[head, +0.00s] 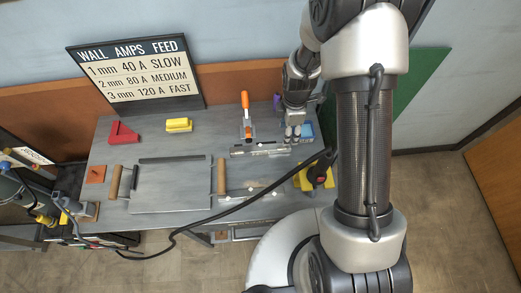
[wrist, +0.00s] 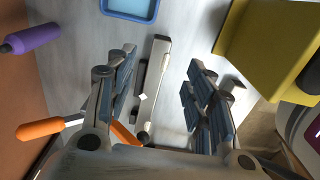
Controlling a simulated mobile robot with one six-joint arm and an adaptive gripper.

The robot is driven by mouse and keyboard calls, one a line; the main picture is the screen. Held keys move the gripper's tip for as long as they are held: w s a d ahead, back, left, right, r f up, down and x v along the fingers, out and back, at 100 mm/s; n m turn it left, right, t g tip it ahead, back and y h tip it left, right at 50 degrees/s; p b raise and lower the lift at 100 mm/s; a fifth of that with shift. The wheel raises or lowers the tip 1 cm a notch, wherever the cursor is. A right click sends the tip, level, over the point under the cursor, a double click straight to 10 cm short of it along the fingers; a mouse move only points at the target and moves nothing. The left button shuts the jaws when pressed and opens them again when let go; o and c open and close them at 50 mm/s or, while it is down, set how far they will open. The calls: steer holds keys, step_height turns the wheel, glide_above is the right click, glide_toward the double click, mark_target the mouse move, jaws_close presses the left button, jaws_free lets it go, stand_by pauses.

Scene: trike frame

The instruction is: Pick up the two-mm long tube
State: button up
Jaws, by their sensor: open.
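My gripper (head: 293,132) is open, at the right back of the grey workbench (head: 175,143). In the wrist view its spread fingers (wrist: 161,68) stand either side of a narrow pale metal bar (wrist: 157,65) on the bench, with a dark strip and a small white tag beside it. Nothing is visibly gripped. In the head view a long grey metal piece (head: 258,150) lies just left of my gripper, below the orange-handled clamp (head: 246,112). I cannot tell which piece is the two-mm long tube; no thickness marking is legible on the pieces.
A blue tray (wrist: 130,8) and a purple bottle (wrist: 32,38) are near my gripper. A yellow block (wrist: 263,40) stands at right. A red piece (head: 122,133) and yellow piece (head: 179,125) lie further left. A black cable crosses the bench front. A settings sign (head: 137,73) stands behind.

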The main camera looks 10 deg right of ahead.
step_height(320, 180, down, 10)
steer(key=b, duration=0.3)
steer(key=shift+r, duration=0.35)
jaws_close()
stand_by(0.3)
